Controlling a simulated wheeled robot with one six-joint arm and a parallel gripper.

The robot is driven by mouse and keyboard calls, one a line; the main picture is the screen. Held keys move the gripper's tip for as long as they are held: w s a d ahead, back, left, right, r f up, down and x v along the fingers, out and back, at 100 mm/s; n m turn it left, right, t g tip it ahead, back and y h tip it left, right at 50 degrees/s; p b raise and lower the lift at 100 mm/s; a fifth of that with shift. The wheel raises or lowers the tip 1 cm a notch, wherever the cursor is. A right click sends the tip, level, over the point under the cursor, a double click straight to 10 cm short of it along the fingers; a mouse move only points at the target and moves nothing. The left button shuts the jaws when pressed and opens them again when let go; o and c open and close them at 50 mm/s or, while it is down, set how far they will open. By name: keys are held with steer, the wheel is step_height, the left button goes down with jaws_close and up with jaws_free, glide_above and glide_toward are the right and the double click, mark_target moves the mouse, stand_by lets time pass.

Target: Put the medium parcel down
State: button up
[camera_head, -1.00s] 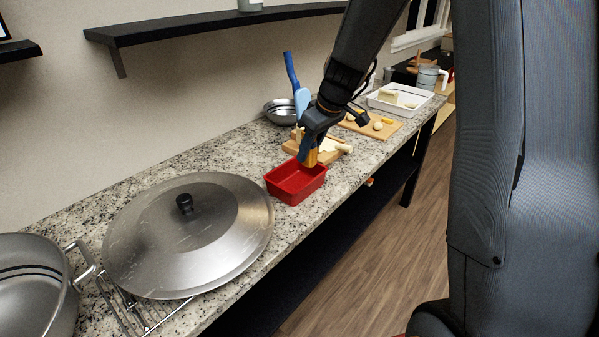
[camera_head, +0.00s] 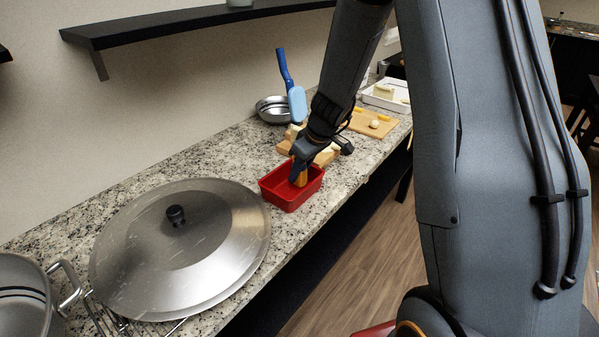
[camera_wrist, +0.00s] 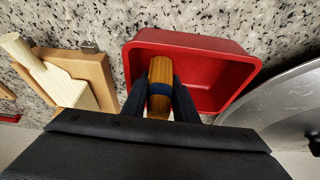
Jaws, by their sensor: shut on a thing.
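The medium parcel appears to be the yellow-brown piece with a blue band (camera_wrist: 160,72) between my fingers in the wrist view. In the head view a small part of it (camera_head: 301,180) shows below my gripper (camera_head: 298,172). My gripper (camera_wrist: 160,95) is shut on it and holds it within the outline of a red rectangular tray (camera_head: 290,202). The tray's rim and floor also show in the wrist view (camera_wrist: 215,75). The parcel's lower end is partly hidden, and I cannot tell whether it touches the tray floor.
A large steel lid (camera_head: 225,250) lies left of the tray. A wooden board (camera_wrist: 88,75) with a pale block stands close on the tray's other side. Behind are a steel bowl (camera_head: 272,110) and a blue-handled brush (camera_head: 284,68). The granite counter (camera_head: 150,160) has free room toward the wall.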

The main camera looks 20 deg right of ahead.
steer(key=shift+f, duration=0.25)
steer(key=shift+f+b, duration=0.15)
steer(key=shift+b, duration=0.15)
steer(key=o, duration=0.9)
steer(key=shift+c, duration=0.2)
steer(key=shift+r+p, duration=0.3)
steer(key=shift+p, duration=0.1)
steer(key=b+v, duration=0.2)
steer(key=v, duration=1)
steer(key=s+a+f+m+g+h, duration=0.1)
steer(key=s+f+m, duration=0.2)
steer(key=s, duration=0.7)
steer(key=s+a+f+m+g+h, duration=0.1)
steer(key=s+f+m, duration=0.2)
steer(key=s, duration=0.8)
steer(key=shift+s+a+m+g, duration=0.25)
steer(key=shift+s+m+g, duration=0.05)
steer(key=shift+m+g, duration=0.1)
